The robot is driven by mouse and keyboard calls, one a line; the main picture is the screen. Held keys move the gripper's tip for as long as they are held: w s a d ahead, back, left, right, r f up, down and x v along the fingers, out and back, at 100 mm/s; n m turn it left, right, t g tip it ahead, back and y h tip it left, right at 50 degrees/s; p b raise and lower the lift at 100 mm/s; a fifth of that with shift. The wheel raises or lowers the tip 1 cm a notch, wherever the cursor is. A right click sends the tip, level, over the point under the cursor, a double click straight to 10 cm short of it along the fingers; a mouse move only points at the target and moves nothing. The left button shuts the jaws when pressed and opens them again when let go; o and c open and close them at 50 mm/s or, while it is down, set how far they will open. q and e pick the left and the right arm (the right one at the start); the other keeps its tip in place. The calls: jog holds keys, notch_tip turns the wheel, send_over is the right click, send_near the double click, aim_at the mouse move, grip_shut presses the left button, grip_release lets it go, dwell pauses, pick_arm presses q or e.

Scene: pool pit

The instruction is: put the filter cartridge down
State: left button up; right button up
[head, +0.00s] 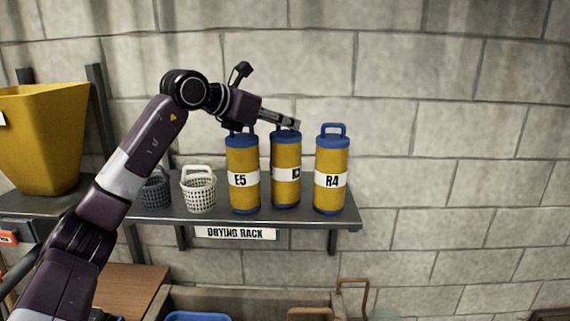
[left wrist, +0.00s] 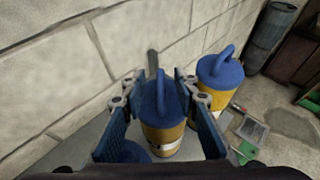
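The middle filter cartridge (head: 286,155) is yellow with a blue cap, blue base and a white label, mostly unreadable. It stands upright on the drying rack shelf (head: 290,220), between cartridge E5 (head: 242,160) and cartridge R4 (head: 331,160). My left gripper (head: 292,122) is at the top of the middle cartridge, level with its handle. In the left wrist view, the blue cap and handle (left wrist: 160,100) of this cartridge sit between the spread fingers, with gaps on both sides. The left gripper is open. My right gripper is not in view.
A white basket (head: 198,190) and a dark basket (head: 155,190) stand left of the cartridges. A yellow bin (head: 42,135) is at the far left. A block wall (head: 440,110) rises behind the shelf. Little shelf shows right of R4.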

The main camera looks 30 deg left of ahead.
pick_arm(q)
jog(key=shift+w+d+f, duration=0.15)
jog(key=shift+w, duration=0.2)
jog(key=shift+c, duration=0.6)
grip_shut()
